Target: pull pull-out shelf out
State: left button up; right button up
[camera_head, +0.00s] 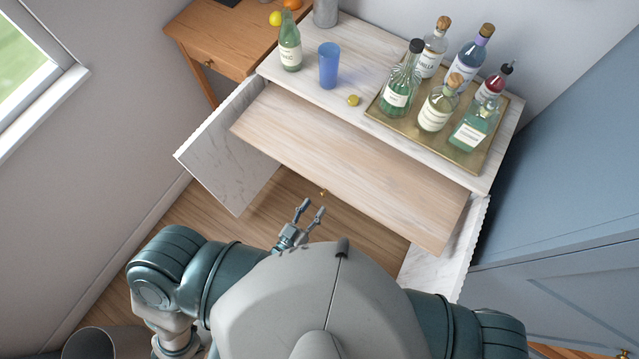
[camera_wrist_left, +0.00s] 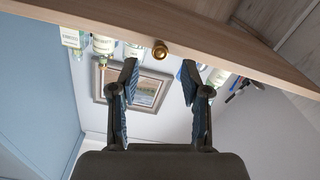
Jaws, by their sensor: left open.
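The pull-out shelf (camera_head: 345,165) is a pale wooden board that sticks out from under the white marble-look top. A small brass knob (camera_head: 323,191) sits on its front edge. The knob also shows in the left wrist view (camera_wrist_left: 160,51), near the top, on the wooden front. My left gripper (camera_head: 313,206) is open and empty, just in front of the knob and apart from it. In the left wrist view its fingers (camera_wrist_left: 159,68) are spread, with the knob beyond the gap between the tips. My right gripper is not in view.
Cabinet doors stand open at left (camera_head: 232,150) and right (camera_head: 450,250). On the top stand a brass tray (camera_head: 452,152) with several bottles, a blue glass (camera_head: 328,66), a green bottle (camera_head: 290,42) and a small yellow-green item (camera_head: 353,100). The shelf's surface is bare.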

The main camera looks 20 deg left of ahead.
pick_arm(q)
jog(key=v, duration=0.7)
jog(key=shift+s, duration=0.15)
